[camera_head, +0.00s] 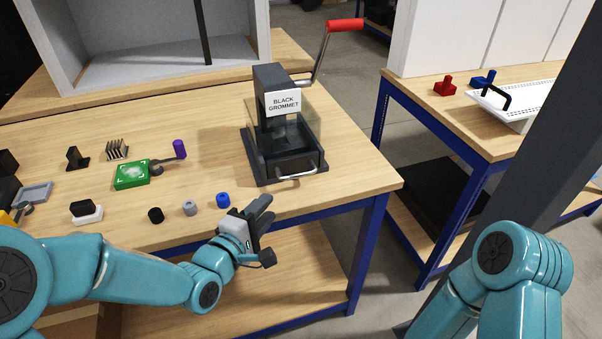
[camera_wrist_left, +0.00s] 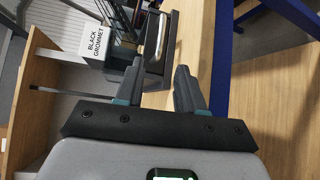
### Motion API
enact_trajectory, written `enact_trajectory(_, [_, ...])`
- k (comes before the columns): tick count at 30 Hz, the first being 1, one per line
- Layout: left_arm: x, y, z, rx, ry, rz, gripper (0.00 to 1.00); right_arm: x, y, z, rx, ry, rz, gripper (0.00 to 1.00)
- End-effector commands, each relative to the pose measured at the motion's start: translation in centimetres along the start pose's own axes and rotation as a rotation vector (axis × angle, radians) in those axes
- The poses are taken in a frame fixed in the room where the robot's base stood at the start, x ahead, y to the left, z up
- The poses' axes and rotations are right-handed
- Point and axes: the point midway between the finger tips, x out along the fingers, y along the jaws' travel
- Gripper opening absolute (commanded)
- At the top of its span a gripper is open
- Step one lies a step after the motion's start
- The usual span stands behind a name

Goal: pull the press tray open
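The black press (camera_head: 272,92) with its "BLACK GROMMET" label stands near the table's right end. Its dark tray (camera_head: 294,158) sits low in the front, with a pale metal bar handle (camera_head: 297,173). The tray looks closed. In the left wrist view the handle (camera_wrist_left: 155,38) is beyond the fingertips, and nothing lies between the fingers. My left gripper (camera_head: 264,208) is open and empty, in front of and below the handle, near the table's front edge. It also shows in the left wrist view (camera_wrist_left: 158,73). My right arm shows at lower right, but its gripper is out of view.
A red-ended lever (camera_head: 344,25) rises from the press. Blue (camera_head: 223,199), grey (camera_head: 190,207) and black (camera_head: 155,215) grommets lie left of my gripper. A green board (camera_head: 132,174) is further left. A second table (camera_head: 465,122) stands right, across a floor gap.

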Motion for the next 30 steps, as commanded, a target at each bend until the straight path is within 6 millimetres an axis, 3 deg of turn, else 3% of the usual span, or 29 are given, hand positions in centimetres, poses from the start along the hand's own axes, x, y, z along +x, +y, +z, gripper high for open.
enact_trajectory(5, [2.8, 0.1, 0.2, 0.000, -0.001, -0.001, 0.38, -0.8, -0.3, 0.0, 0.000, 0.000, 0.000, 0.43])
enact_trajectory(18, [13.1, 0.0, 0.2, 0.001, -0.003, -0.001, 0.38, -2.6, -1.0, 0.1, 0.000, 0.000, 0.000, 0.43])
enact_trajectory(24, [15.5, -0.1, 0.1, -0.001, -0.003, -0.003, 0.38, -3.0, -1.1, 0.1, 0.000, 0.000, 0.000, 0.43])
enact_trajectory(30, [16.0, -0.1, 0.1, 0.000, -0.002, -0.002, 0.38, -3.0, -1.1, 0.1, 0.000, 0.000, 0.000, 0.43])
